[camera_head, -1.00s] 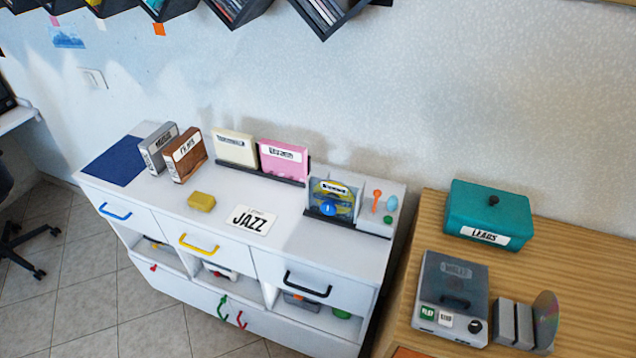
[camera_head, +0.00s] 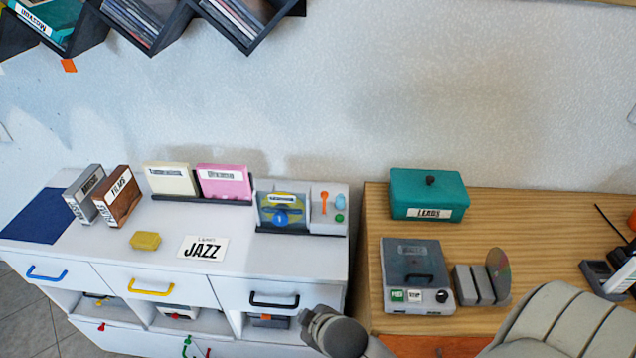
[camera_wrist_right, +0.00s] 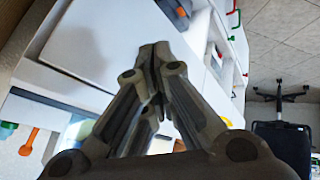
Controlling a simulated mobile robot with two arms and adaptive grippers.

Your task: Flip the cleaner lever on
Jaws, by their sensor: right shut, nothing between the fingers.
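The cleaner (camera_head: 268,212) stands at the right end of the white cabinet top, with a yellow and blue front and a blue knob. Its orange lever (camera_head: 324,202) stands upright on the pale panel at its right, beside a green button (camera_head: 339,217). In the right wrist view the orange lever (camera_wrist_right: 28,142) shows at the lower left, apart from the fingers. My right gripper (camera_wrist_right: 155,52) is shut and empty, with its fingertips over the white cabinet. In the head view my right arm enters at the bottom right; its fingers are not clearly seen. My left gripper is not in view.
A JAZZ card (camera_head: 203,248) and yellow block (camera_head: 145,240) lie on the cabinet. Pink (camera_head: 223,184) and cream (camera_head: 168,180) cases stand behind them. A wooden table (camera_head: 520,215) at the right holds a teal box (camera_head: 428,190) and a grey device (camera_head: 415,262). Wall shelves (camera_head: 160,20) hang above.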

